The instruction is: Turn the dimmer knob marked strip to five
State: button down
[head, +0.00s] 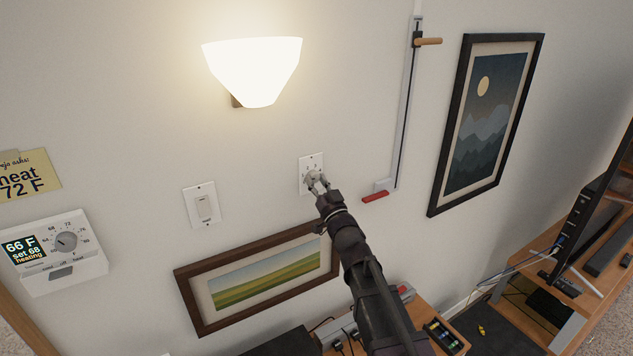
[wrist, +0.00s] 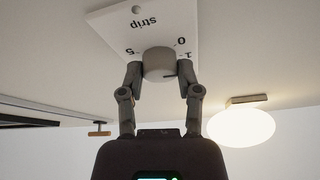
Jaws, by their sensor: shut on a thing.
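The white dimmer plate (head: 308,160) is on the wall in the middle of the head view. In the wrist view the plate (wrist: 165,22) appears upside down, with "strip" and the numbers 0, 1 and 5 readable. Its round grey knob (wrist: 158,62) sits between the fingers of my gripper (wrist: 160,78), which is shut on it from both sides. A short dark mark shows on the knob's lower right edge, on the side of the 1; other numbers are hidden. In the head view my gripper (head: 317,183) covers most of the knob.
A white light switch (head: 203,205) is left of the plate, with a lit wall lamp (head: 252,70) above. A landscape picture (head: 180,285) hangs below. A vertical rail (head: 405,110) with a red lever (head: 376,196) is right. A thermostat (head: 45,250) is far left.

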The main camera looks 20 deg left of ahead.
jog(key=shift+r+m+t+h+p, duration=0.1)
jog(key=shift+m+t+h+p, duration=0.45)
jog(key=shift+m, duration=1.05)
jog(key=shift+r+m+t+h+b, duration=0.1)
jog(key=shift+m+t+h, duration=0.15)
jog(key=shift+m+h, duration=1)
jog(key=shift+f+m+y, duration=0.1)
jog(key=shift+m+y, duration=0.3)
jog(key=shift+m, duration=0.05)
jog(key=shift+c, duration=1.5)
grip_release()
jog(key=shift+f+n, duration=0.1)
jog(key=shift+n, duration=0.5)
